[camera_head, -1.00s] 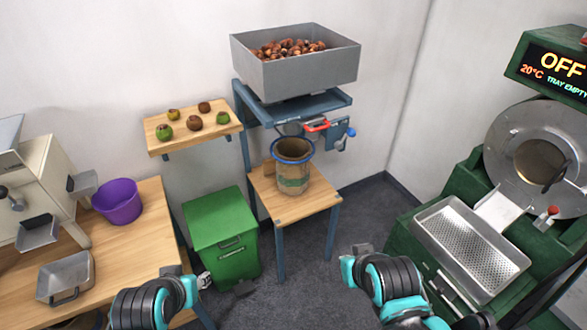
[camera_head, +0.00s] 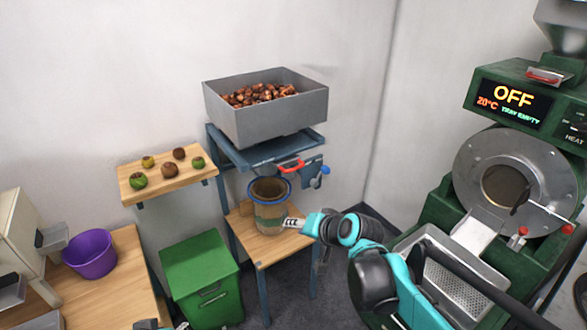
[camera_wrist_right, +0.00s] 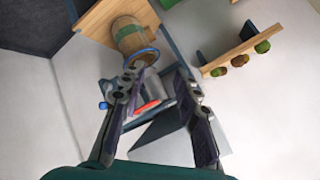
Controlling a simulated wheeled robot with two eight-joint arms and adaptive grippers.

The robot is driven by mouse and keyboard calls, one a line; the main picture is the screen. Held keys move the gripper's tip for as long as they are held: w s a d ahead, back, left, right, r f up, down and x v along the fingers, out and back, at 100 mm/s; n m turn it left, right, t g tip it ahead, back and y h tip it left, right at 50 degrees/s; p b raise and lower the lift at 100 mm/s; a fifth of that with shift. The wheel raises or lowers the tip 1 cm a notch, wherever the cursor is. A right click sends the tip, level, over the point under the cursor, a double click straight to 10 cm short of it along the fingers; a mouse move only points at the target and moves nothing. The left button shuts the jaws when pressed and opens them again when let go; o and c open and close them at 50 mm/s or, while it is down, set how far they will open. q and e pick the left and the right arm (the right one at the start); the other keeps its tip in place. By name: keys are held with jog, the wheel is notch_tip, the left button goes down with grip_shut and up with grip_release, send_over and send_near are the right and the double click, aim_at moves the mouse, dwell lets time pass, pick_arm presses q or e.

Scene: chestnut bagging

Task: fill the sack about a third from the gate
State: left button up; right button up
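The sack (camera_head: 270,216), tan with a green band and a blue rim, stands upright on a small wooden table under the hopper. Its inside looks brown; I cannot tell its contents. The grey hopper (camera_head: 262,121) holds chestnuts (camera_head: 258,94). The gate's red handle (camera_head: 291,166) sits below it, above and right of the sack. My right gripper (camera_head: 290,222) is at the sack's right side, below the handle; contact is unclear. In the right wrist view the right gripper (camera_wrist_right: 157,78) is open and empty, with the sack (camera_wrist_right: 133,40) beyond it. Only a sliver of my left arm shows at the bottom edge.
A green bin (camera_head: 202,280) stands left of the small table (camera_head: 285,246). A wall shelf (camera_head: 195,176) holds several chestnuts and burrs. A purple bucket (camera_head: 90,254) is on the left bench. The green roaster (camera_head: 515,180), reading OFF, stands at right, with a perforated tray (camera_head: 455,290).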

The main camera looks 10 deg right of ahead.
jog(key=w+d+r+m+t+y+p, duration=0.1)
jog(key=w+d+m+t, duration=0.2)
jog(key=w, duration=1)
jog(key=m+t, duration=0.2)
jog(key=m, duration=0.4)
send_near(296, 169)
jog(key=w, duration=0.3)
jog(key=shift+y, duration=0.4)
jog(key=x, duration=0.5)
jog(key=f+x, duration=0.1)
jog(key=x, duration=0.2)
jog(key=shift+s+a+b, duration=0.2)
jog(key=shift+s+b, duration=0.05)
jog(key=shift+b, duration=0.1)
jog(key=shift+r, duration=0.1)
jog(key=shift+c, duration=0.3)
grip_shut()
